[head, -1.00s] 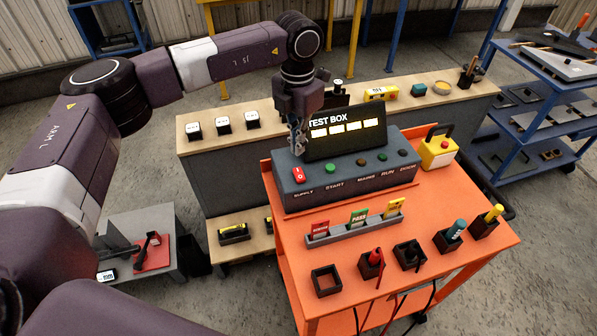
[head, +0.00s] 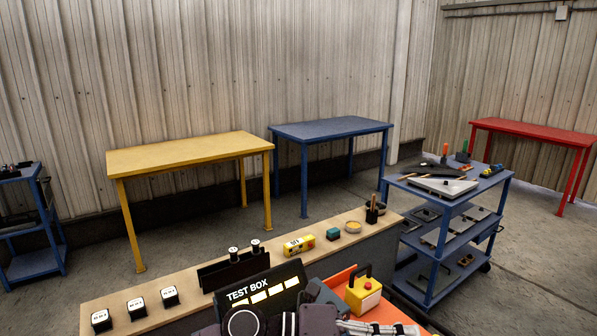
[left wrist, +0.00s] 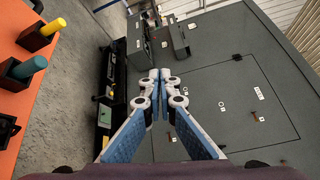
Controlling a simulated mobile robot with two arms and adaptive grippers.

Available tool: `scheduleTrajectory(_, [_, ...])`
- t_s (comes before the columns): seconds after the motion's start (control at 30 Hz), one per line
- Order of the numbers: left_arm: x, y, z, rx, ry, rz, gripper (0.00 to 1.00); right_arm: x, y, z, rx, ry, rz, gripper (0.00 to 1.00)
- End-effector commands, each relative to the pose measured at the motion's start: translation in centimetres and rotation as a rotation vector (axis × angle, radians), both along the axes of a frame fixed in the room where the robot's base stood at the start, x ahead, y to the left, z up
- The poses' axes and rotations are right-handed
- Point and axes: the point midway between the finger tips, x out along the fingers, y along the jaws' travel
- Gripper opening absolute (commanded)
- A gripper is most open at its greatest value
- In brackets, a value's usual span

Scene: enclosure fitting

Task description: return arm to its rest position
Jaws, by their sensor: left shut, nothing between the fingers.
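My left gripper (left wrist: 160,77) is shut and empty in the left wrist view, its fingertips together. It points toward a grey enclosure (left wrist: 212,128) with a door outline and small labels. The gripper is cut off there, close to the orange cart (head: 402,316). My right gripper is in neither view.
A wooden shelf (head: 213,269) behind the test box carries several small items. A yellow box with a handle (head: 363,294) stands on the cart. A loaded blue trolley (head: 437,232) is at right. Yellow (head: 188,152), blue (head: 330,129) and red (head: 535,131) tables stand farther back.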

Motion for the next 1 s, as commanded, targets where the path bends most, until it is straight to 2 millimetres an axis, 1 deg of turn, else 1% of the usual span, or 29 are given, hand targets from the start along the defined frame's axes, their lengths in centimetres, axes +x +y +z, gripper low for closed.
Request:
scheduleTrajectory(0.03, [0.1, -0.2, 2.3, -0.133, 0.071, 0.067, 0.0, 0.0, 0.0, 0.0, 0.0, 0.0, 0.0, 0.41])
scheduleTrajectory(0.07, [0.7, 0.1, 3.7, -0.209, 0.115, 0.117, 0.0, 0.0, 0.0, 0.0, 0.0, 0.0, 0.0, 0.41])
scheduleTrajectory(0.1, [1.6, 0.8, 5.4, -0.307, 0.178, 0.185, 0.0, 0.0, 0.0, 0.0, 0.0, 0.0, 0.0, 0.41])
scheduleTrajectory(0.17, [3.3, 2.6, 7.2, -0.44, 0.277, 0.297, 0.0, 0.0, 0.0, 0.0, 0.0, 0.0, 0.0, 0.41])
scheduleTrajectory(0.23, [5.6, 5.5, 8.0, -0.576, 0.403, 0.442, 0.0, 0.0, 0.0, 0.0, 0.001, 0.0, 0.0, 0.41])
scheduleTrajectory(0.27, [6.6, 7.1, 7.9, -0.628, 0.461, 0.506, 0.0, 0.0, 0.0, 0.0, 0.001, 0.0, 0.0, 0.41])
scheduleTrajectory(0.3, [7.8, 9.3, 7.4, -0.691, 0.539, 0.595, 0.0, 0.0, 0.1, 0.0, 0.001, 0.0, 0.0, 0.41])
scheduleTrajectory(0.33, [8.6, 11.0, 6.7, -0.732, 0.598, 0.663, 0.0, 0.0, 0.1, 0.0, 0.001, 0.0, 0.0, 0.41])
scheduleTrajectory(0.37, [9.3, 12.8, 5.8, -0.771, 0.66, 0.733, 0.0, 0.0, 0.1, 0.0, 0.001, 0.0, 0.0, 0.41])
scheduleTrajectory(0.4, [10.1, 15.2, 4.2, -0.814, 0.746, 0.828, 0.0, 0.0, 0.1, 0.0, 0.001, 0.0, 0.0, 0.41])
scheduleTrajectory(0.47, [10.6, 18.7, 1.2, -0.862, 0.871, 0.968, 0.0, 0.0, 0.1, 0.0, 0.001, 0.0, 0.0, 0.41])
scheduleTrajectory(0.5, [10.6, 20.9, -1.0, -0.884, 0.951, 1.057, 0.0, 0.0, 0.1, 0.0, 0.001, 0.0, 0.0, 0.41])
scheduleTrajectory(0.57, [10.0, 23.9, -4.5, -0.903, 1.069, 1.184, 0.0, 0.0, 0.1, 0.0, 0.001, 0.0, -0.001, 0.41])
scheduleTrajectory(0.6, [9.2, 25.7, -6.9, -0.908, 1.146, 1.268, 0.0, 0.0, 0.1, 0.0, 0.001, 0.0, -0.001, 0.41])
scheduleTrajectory(0.63, [8.4, 27.0, -8.7, -0.907, 1.202, 1.328, 0.0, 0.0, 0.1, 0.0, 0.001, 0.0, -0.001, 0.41])
scheduleTrajectory(0.67, [7.5, 28.1, -10.4, -0.903, 1.258, 1.385, 0.0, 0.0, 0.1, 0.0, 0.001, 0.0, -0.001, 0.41])
scheduleTrajectory(0.7, [6.1, 29.6, -12.8, -0.892, 1.333, 1.463, 0.0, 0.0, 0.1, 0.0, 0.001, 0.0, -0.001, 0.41])
scheduleTrajectory(0.77, [3.5, 31.5, -16.1, -0.867, 1.442, 1.573, 0.0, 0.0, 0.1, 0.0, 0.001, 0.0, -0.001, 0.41])
scheduleTrajectory(0.8, [1.6, 32.6, -18.1, -0.844, 1.511, 1.642, 0.0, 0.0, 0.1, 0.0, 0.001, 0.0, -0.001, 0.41])
scheduleTrajectory(0.87, [-1.3, 33.9, -20.7, -0.805, 1.606, 1.735, 0.0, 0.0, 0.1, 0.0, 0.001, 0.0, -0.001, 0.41])
scheduleTrajectory(0.9, [-3.2, 34.6, -22.1, -0.777, 1.663, 1.788, 0.0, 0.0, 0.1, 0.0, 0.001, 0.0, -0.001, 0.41])
scheduleTrajectory(0.97, [-5.9, 35.4, -23.8, -0.735, 1.736, 1.856, 0.0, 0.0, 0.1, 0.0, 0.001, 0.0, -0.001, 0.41])
scheduleTrajectory(1.0, [-7.5, 35.8, -24.7, -0.705, 1.78, 1.897, 0.0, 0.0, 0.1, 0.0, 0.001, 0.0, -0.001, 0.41])
